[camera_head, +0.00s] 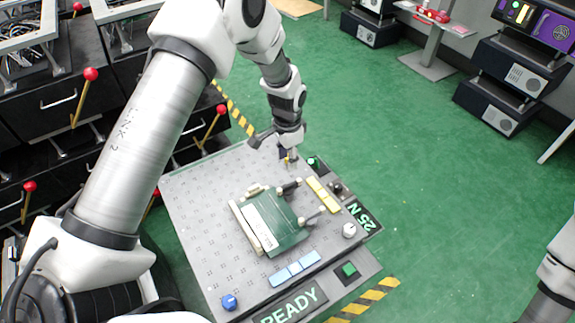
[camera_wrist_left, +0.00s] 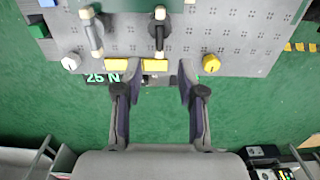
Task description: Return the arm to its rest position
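My left gripper (camera_head: 272,155) is above the far edge of a grey perforated fixture board (camera_head: 200,190). In the left wrist view its two fingers (camera_wrist_left: 155,85) are spread apart with nothing between them. The board carries a green block (camera_head: 283,232) with a dark lever (camera_head: 290,187) and a grey lever (camera_head: 314,216). The dark lever (camera_wrist_left: 159,33) and the grey lever (camera_wrist_left: 93,33) also show in the left wrist view, apart from the fingers. My right arm shows only as a link at the right edge of the head view; its gripper is out of frame.
Yellow blocks (camera_head: 322,194), a white knob (camera_head: 349,230), blue blocks (camera_head: 295,268) and a blue knob (camera_head: 229,302) sit on the board. Black drawers with red-knobbed levers (camera_head: 91,74) stand at left.

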